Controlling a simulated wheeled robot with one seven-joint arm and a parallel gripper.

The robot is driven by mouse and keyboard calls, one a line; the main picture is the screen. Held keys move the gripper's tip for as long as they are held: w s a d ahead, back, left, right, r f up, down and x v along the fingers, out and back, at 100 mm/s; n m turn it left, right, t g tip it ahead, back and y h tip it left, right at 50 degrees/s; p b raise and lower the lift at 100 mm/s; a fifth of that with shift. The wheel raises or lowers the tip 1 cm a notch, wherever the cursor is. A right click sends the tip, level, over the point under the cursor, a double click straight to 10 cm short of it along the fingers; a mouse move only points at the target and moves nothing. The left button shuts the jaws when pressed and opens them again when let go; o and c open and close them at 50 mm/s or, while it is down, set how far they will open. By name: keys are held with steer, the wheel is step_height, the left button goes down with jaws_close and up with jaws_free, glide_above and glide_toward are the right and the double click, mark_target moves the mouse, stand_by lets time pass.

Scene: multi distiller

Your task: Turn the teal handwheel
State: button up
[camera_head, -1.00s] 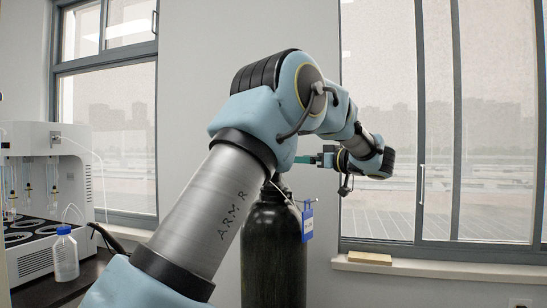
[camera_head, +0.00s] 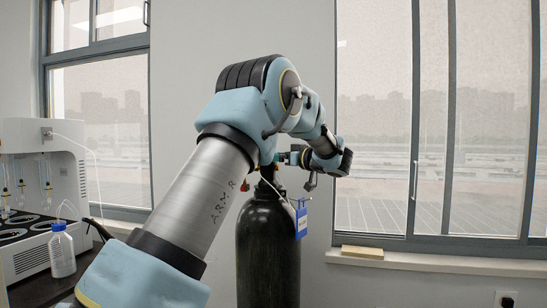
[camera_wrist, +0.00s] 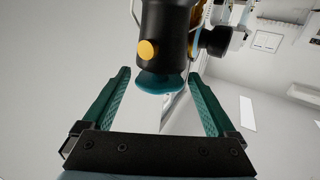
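The teal handwheel (camera_wrist: 160,83) sits on the end of a dark valve body (camera_wrist: 166,35) in the wrist view, near the top centre. My gripper (camera_wrist: 158,76) is open, with one teal finger on each side of the handwheel. The fingertips are level with the wheel, and a gap shows on both sides. In the head view, my gripper (camera_head: 291,158) is at the top of the black gas cylinder (camera_head: 268,245).
At the left are a white distiller (camera_head: 40,160) and a blue-capped bottle (camera_head: 62,255) on a dark bench. A wooden block (camera_head: 362,252) lies on the right windowsill. Wall and windows stand behind.

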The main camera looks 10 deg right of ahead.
steer(key=c, duration=1)
steer(key=shift+s+a+f+m+t+h+b, duration=0.1)
steer(key=shift+s+a+m+t+h+b, duration=0.05)
steer(key=shift+m+t+h+b, duration=0.55)
steer(key=m+h+b, duration=0.1)
steer(key=h, duration=0.1)
steer(key=m+t+h+b, duration=0.1)
steer(key=m+h+b, duration=0.1)
steer(key=h, duration=0.1)
steer(key=shift+s+a+f+h+b, duration=0.1)
steer(key=shift+a+h+b, duration=0.2)
steer(key=shift+a, duration=0.1)
steer(key=m+h+b, duration=0.2)
steer(key=shift+a+t+h, duration=0.15)
steer(key=shift+t+h, duration=0.15)
steer(key=shift+h, duration=0.1)
steer(key=shift+m+h+b, duration=0.6)
steer(key=shift+h+b, duration=0.05)
steer(key=shift+h, duration=0.15)
steer(key=shift+r+h, duration=0.2)
steer(key=shift+h, duration=0.1)
